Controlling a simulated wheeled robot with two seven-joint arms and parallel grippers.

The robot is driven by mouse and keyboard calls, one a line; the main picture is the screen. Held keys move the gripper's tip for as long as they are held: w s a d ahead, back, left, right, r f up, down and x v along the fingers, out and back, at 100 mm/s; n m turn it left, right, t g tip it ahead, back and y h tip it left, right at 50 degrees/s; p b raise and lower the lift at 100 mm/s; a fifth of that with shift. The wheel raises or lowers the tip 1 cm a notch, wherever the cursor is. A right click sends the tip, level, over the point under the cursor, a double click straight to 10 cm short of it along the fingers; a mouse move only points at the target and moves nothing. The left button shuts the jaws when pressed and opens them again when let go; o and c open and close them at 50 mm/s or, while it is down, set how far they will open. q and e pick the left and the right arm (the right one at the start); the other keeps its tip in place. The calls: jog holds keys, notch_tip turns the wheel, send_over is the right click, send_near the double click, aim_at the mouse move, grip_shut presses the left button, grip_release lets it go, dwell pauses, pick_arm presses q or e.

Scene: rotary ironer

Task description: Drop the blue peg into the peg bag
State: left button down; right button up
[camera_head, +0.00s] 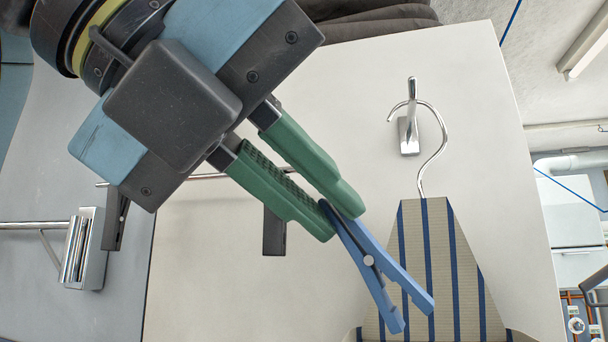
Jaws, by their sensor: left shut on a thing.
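The blue peg (372,262) is a clothes peg, held by one end between the green fingers of my left gripper (338,222). It slants down to the right, with its two free ends apart and lowest. The peg bag (435,265) is beige with dark blue stripes and hangs from a curved wire hanger on a metal hook. In the picture, the peg's lower end overlaps the left part of the bag; I cannot tell how far in front it is. The bag's opening does not show, and its lower part is cut off by the frame. My right gripper is not in view.
The metal hook (409,130) sticks out from a pale upright panel (350,120). A thin rail with dark clips (274,232) runs behind my left gripper, and a chrome bracket (84,248) is at the left. Pipes and a cabinet show at the far right.

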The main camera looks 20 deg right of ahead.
pick_arm(q)
jog(key=w+d+f+p, duration=0.2)
jog(key=w+d+p, duration=0.1)
jog(key=d, duration=0.3)
jog(key=shift+d, duration=0.35)
dwell(0.5)
jog(key=c, duration=1)
grip_release()
jog(key=shift+o, duration=0.2)
jog(key=shift+s+a+r+p, duration=0.2)
jog(key=shift+s+a, duration=0.3)
jog(key=shift+a, duration=0.7)
jog(key=shift+s+a+r+p, duration=0.1)
jog(key=shift+s+a+r, duration=0.35)
jog(key=shift+a, duration=0.75)
jog(key=shift+s+a+r+p, duration=0.15)
jog(key=shift+s+a, duration=0.45)
jog(key=shift+a, duration=0.6)
